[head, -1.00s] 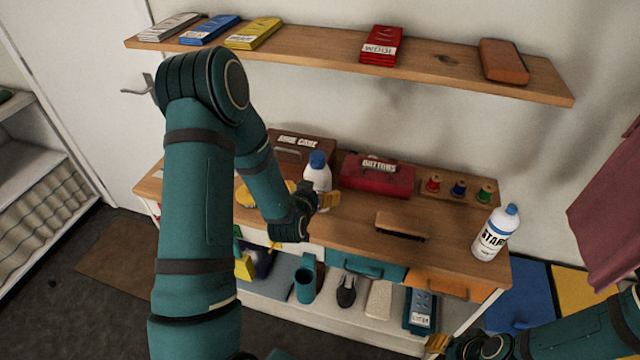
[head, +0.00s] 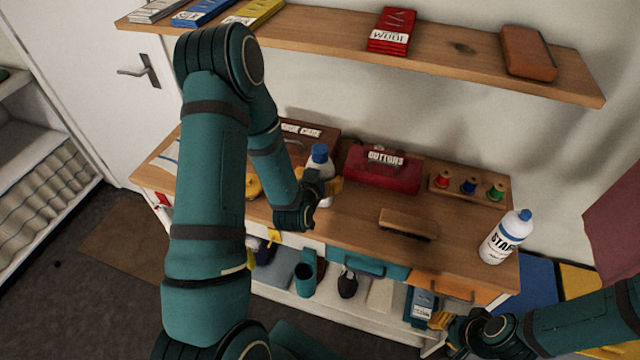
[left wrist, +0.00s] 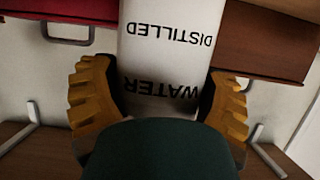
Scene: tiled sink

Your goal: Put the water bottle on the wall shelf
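The water bottle (head: 318,168), white with a blue cap, stands upright at the back of the wooden worktop. In the left wrist view the bottle (left wrist: 163,60) shows an upside-down "DISTILLED WATER" label between both yellow fingers. My left gripper (head: 324,190) is around its body, and the dark finger pads appear to touch both sides. The bottle's base is hidden, so I cannot tell whether it rests on the worktop. The wall shelf (head: 310,37) runs above, with a wide bare stretch between the yellow and red packets. My right gripper (head: 442,322) is low at the right, its opening unclear.
A brown case (head: 305,136) and red buttons box (head: 382,168) flank the bottle. A brush (head: 408,223), thread spools (head: 469,187) and starch bottle (head: 505,238) stand further right.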

